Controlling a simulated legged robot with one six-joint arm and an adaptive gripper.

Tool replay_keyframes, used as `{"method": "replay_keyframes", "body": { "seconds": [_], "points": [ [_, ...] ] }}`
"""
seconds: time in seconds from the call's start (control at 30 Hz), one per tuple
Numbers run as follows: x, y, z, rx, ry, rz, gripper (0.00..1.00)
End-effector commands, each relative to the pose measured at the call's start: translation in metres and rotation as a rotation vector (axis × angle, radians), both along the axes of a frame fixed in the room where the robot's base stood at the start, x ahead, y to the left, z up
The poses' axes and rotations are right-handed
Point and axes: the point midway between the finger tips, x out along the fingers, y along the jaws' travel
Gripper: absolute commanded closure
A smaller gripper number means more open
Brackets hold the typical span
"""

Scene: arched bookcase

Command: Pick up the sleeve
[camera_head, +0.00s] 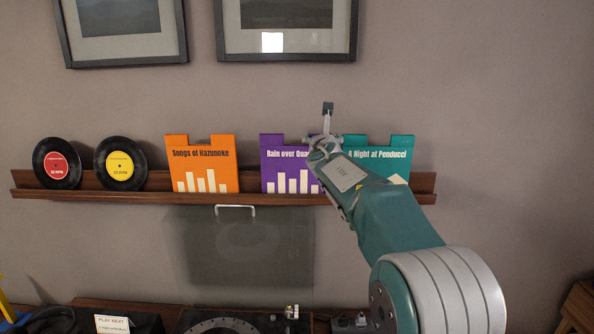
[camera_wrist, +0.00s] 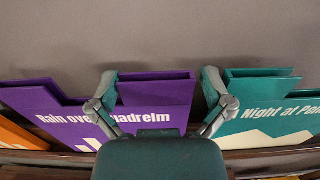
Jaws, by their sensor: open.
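Three record sleeves stand on the wall ledge. The orange sleeve (camera_head: 203,166) reads "Songs of Hazunoke". The purple sleeve (camera_head: 281,168) reads "Rain over Qua…" and is partly hidden by my arm; the wrist view shows its right raised tab (camera_wrist: 155,92). The teal sleeve (camera_head: 393,148), "A Night at Penducci", is partly behind my arm; it also shows in the wrist view (camera_wrist: 262,112). My gripper (camera_head: 322,128) is open and empty at the purple sleeve's upper right. In the wrist view its fingers (camera_wrist: 160,86) appear either side of that tab; contact is unclear.
The brown ledge (camera_head: 120,190) also holds a red-label record (camera_head: 57,163) and a yellow-label record (camera_head: 120,163). Framed pictures (camera_head: 286,28) hang above. Below are a turntable (camera_head: 225,323) with its raised clear lid (camera_head: 240,250) and a "Play next" card (camera_head: 112,324).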

Motion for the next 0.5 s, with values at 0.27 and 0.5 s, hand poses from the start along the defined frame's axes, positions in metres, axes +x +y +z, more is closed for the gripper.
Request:
{"method": "replay_keyframes", "body": {
  "seconds": [0.27, 0.5],
  "points": [
    [0.0006, 0.0014, -0.0003, 0.000, 0.000, 0.001, 0.22],
    [0.0006, 0.0005, -0.0001, 0.001, 0.000, 0.001, 0.45]
  ]
}}
